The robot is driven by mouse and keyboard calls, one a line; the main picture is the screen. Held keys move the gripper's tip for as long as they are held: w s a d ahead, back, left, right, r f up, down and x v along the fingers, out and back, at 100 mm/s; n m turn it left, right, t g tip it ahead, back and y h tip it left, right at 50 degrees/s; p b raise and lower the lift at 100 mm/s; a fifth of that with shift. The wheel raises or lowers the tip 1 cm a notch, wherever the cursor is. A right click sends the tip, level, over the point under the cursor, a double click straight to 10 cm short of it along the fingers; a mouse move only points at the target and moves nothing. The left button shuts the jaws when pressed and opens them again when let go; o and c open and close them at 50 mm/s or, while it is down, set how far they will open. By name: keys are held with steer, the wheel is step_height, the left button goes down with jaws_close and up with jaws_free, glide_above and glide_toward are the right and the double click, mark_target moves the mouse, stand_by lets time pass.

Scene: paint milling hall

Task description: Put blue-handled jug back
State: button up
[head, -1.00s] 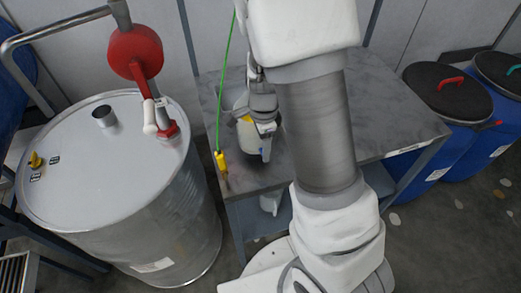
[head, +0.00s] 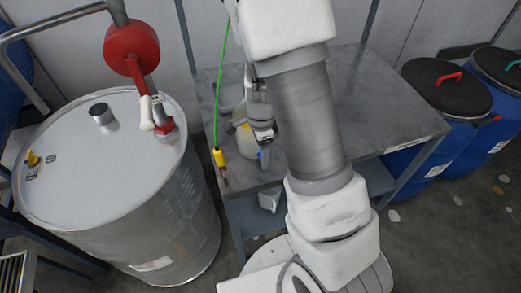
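A pale jug (head: 246,142) is near the left front of the grey table (head: 395,119), partly hidden behind my gripper. A small blue part (head: 263,156), apparently its handle, shows at its near right side. My gripper (head: 262,135) is right at the jug, over its right side and close above the blue part. The fingers are small and overlap the jug, so I cannot tell whether they are closed on the handle. I also cannot tell whether the jug rests on the table top.
A green cable with a yellow clamp (head: 219,157) hangs at the table's left front, close to the jug. A steel drum with a red pump (head: 131,47) stands left. A white container (head: 269,199) sits on the lower shelf. Blue drums stand right. The table's right side is clear.

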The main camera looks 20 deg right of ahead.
steer(key=shift+r, duration=0.1)
step_height(320, 180, up, 11)
steer(key=shift+r+p, duration=0.15)
steer(key=shift+p, duration=1)
steer(key=shift+s+r, duration=0.1)
steer(key=shift+r, duration=0.45)
steer(key=s+a+r+n+t, duration=0.1)
steer(key=s+r+n+t, duration=0.4)
steer(key=s+r+n, duration=1)
steer(key=shift+a+r+n, duration=0.25)
steer(key=shift+r+n, duration=1.2)
steer(key=shift+n, duration=0.05)
steer(key=shift+s, duration=0.1)
